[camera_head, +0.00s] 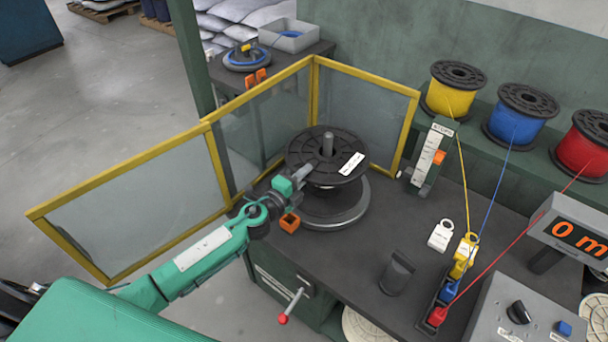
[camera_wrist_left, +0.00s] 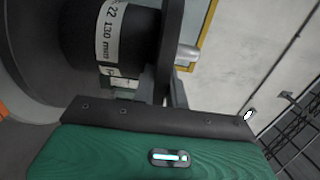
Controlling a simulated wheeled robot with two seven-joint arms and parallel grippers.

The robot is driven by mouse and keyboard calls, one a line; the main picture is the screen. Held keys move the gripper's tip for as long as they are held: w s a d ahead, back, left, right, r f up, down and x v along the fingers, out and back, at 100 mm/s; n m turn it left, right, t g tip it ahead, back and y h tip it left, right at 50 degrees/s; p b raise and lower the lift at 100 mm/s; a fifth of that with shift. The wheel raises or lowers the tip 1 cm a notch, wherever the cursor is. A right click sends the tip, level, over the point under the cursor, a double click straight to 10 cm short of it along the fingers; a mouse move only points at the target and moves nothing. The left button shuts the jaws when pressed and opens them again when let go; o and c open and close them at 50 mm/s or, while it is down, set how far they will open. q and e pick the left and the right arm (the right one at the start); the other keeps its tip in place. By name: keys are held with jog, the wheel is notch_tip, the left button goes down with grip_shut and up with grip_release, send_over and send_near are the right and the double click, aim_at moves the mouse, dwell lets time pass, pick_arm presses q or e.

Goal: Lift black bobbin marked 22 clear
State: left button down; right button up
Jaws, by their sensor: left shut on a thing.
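The black bobbin (camera_head: 313,147) sits upright on a round grey turntable (camera_head: 350,220), with a dark spindle (camera_head: 327,143) standing up through its middle. A white label lies on its upper flange. In the left wrist view a white label reading "22 130 mm" is on the black bobbin's core (camera_wrist_left: 75,35). My left gripper (camera_head: 303,173) is at the bobbin's near left side and is shut on its rim. The fingers show only partly in the left wrist view (camera_wrist_left: 168,80). I cannot tell whether the bobbin's underside touches the turntable. My right gripper is not in view.
A yellow-framed guard (camera_head: 313,90) stands close behind and left of the bobbin. A gauge post (camera_head: 432,157) stands to its right. A dark block (camera_head: 396,275) stands in front.

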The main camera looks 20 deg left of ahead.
pick_arm(q)
jog(key=shift+r+p, duration=0.55)
jog(key=shift+r, duration=0.1)
notch_tip(320, 180, up, 24)
jog(key=p, duration=2)
jog(key=shift+r, duration=0.2)
